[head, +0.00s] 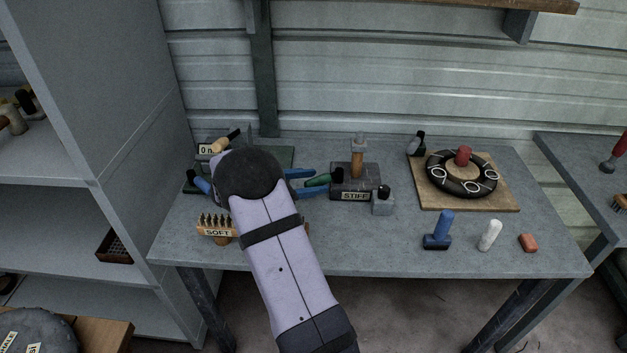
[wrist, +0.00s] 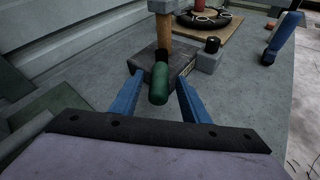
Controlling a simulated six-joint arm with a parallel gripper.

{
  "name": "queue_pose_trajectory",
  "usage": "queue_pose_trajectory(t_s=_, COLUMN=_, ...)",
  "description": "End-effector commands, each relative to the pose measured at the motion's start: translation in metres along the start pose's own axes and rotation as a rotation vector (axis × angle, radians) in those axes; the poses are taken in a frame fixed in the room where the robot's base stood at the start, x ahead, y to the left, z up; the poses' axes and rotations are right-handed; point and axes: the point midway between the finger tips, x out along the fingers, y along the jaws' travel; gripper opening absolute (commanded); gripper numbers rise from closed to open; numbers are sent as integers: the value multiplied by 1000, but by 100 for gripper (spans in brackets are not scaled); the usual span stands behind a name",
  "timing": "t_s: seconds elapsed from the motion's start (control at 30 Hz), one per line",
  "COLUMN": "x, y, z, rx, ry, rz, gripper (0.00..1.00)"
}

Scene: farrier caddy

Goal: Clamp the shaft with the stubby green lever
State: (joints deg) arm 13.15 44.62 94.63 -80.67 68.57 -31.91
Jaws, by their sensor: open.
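The stubby green lever (wrist: 158,86) sticks out from a dark block marked STIFF (head: 368,178), and in the head view the lever (head: 318,181) points left. A wooden shaft (head: 357,163) with a grey metal top stands upright in that block; it also shows in the wrist view (wrist: 163,32). My gripper (wrist: 160,77) is open, with one blue finger on each side of the lever. In the head view my gripper (head: 310,181) comes from the left. Whether either finger touches the lever cannot be told.
A grey block with a black knob (head: 382,204) stands close beside the STIFF block. A black ring on a board (head: 504,199) is right.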

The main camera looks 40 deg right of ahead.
Motion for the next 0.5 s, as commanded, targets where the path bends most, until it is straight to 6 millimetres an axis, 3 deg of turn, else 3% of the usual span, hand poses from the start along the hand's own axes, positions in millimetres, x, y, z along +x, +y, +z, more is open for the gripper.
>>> queue_pose_trajectory(t_s=0.37, x=7, y=0, z=0, rx=0, ry=1, rz=1, gripper=42)
queue_pose_trajectory(t_s=0.4, x=7, y=0, z=0, rx=0, ry=1, rz=1, gripper=39)
queue_pose_trajectory(t_s=0.5, x=7, y=0, z=0, rx=0, ry=0, rz=1, gripper=16)
